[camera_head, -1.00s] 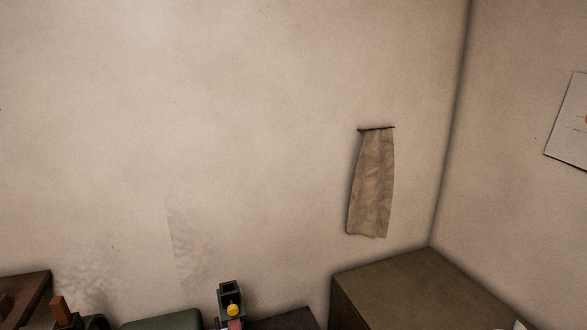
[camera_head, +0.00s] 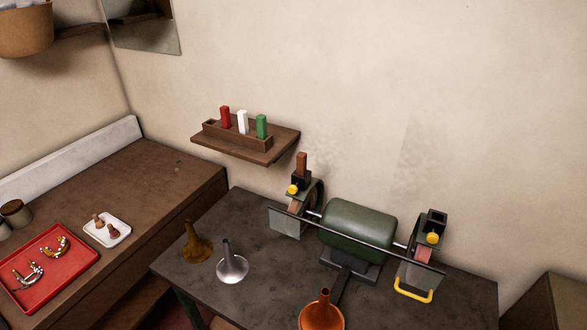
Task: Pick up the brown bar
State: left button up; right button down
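A brown bar (camera_head: 302,164) stands upright in the dark holder on top of the left end of the green bench grinder (camera_head: 356,229). Its lower part is hidden in the holder. A similar dark holder (camera_head: 436,219) at the grinder's right end shows no bar. Red, white and green bars stand in a wooden rack (camera_head: 238,136) on the wall shelf. Neither of my grippers is in view.
A silver funnel (camera_head: 232,265), a brass funnel (camera_head: 196,244) and a copper funnel (camera_head: 321,314) stand on the dark table (camera_head: 180,268). A red tray (camera_head: 42,271) and a white dish (camera_head: 107,230) lie on the wooden bench at left. The table's front-left area is partly clear.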

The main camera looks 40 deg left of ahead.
aim_at(302, 157)
jog(key=u, duration=1.45)
